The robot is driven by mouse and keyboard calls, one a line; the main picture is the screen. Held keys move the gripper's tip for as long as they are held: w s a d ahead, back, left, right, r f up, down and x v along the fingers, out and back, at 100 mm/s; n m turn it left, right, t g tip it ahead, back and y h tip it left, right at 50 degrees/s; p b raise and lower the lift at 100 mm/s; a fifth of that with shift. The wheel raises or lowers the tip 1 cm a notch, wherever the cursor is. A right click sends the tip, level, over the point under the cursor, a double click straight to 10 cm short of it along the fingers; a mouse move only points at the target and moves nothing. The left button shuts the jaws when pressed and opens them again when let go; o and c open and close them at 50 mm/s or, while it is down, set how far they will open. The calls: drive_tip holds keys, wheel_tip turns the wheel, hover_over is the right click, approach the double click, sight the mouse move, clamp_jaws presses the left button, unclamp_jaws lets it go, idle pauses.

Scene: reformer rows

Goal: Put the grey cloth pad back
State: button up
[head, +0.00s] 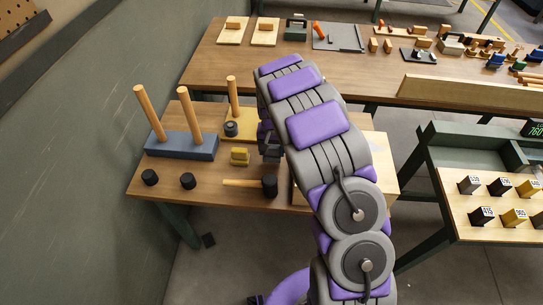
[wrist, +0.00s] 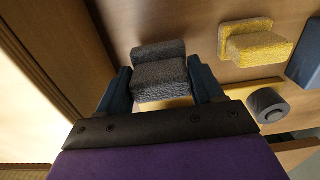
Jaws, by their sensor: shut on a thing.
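In the wrist view, the dark grey cloth pad (wrist: 160,73) is a rough, stepped block held between the two fingers of my gripper (wrist: 159,70). My gripper is shut on it. Whether the pad touches the wooden surface below cannot be told. In the head view, my arm hides the pad, and only a dark part of my gripper (head: 268,145) shows over the small table (head: 220,194). A yellow pad of similar shape (wrist: 248,42) lies beside it in the wrist view, and on the small table in the head view (head: 240,156).
A blue base with two wooden pegs (head: 180,145) stands at the table's left. Dark knobs (head: 188,181) and a mallet (head: 269,185) lie in front. A long workbench (head: 225,62) stands behind.

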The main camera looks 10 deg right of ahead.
sight(272, 155)
drive_tip(key=f, duration=0.3)
drive_tip(key=shift+d+f+b, duration=0.1)
drive_tip(key=shift+d+b, duration=0.1)
drive_tip(key=shift+b, duration=0.2)
drive_tip(key=shift+a, duration=0.1)
drive_tip(key=shift+a, duration=0.15)
drive_tip(key=o, duration=1)
